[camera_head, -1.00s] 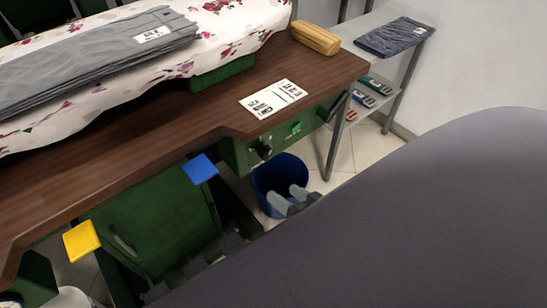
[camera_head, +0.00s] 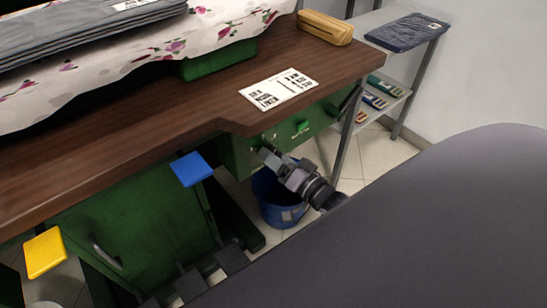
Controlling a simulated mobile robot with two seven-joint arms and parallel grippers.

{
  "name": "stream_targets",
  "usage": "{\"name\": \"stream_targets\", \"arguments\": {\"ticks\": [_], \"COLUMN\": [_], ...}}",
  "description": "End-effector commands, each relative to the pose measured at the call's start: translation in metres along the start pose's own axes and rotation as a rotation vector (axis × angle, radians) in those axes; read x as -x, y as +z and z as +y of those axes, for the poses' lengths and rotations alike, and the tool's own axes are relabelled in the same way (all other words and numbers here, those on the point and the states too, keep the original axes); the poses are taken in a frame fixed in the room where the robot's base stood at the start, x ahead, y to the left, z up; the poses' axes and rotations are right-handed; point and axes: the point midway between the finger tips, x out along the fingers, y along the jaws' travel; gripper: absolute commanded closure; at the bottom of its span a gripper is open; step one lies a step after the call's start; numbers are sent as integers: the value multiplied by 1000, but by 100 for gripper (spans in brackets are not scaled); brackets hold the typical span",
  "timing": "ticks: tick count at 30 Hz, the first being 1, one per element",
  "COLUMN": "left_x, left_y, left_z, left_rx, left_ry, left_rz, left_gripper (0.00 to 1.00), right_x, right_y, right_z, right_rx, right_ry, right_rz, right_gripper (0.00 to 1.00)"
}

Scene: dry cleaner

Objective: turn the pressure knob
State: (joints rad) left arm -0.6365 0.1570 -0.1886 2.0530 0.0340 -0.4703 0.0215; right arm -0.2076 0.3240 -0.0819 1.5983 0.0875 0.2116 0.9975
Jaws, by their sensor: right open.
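The green control panel (camera_head: 240,158) sits under the front edge of the brown wooden table (camera_head: 200,115). My right gripper (camera_head: 270,157) is open, with its light grey fingertips up at the left part of the panel. The dark round knob on that part of the panel is mostly hidden by the fingers; I cannot tell whether they touch it. A green switch (camera_head: 302,127) shows on the panel to the right of the gripper. My left gripper is not in view.
A blue bin (camera_head: 280,209) stands on the floor below my right gripper. Blue (camera_head: 191,169) and yellow (camera_head: 44,252) pads stick out below the table edge. A printed card (camera_head: 279,89) and wooden block (camera_head: 325,27) lie on the table. A metal shelf (camera_head: 385,98) stands right.

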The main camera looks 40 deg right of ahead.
Motion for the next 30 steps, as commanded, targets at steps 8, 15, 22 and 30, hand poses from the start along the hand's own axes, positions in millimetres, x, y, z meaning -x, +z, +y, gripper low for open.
{"name": "stream_targets", "arguments": {"ticks": [8, 15, 22, 30], "left_x": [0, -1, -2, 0], "left_y": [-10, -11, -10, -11], "left_z": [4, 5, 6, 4], "left_rx": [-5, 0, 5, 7], "left_ry": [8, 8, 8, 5], "left_rz": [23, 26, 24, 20], "left_gripper": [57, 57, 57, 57], "right_x": [-12, -12, -12, -12], "right_y": [0, 0, 0, -1], "right_z": [0, 0, 0, -2], "right_rx": [-1, 0, 0, 43], "right_ry": [0, 0, 0, 1], "right_rz": [0, 0, 0, -1], "right_gripper": [31, 44, 87, 86]}}
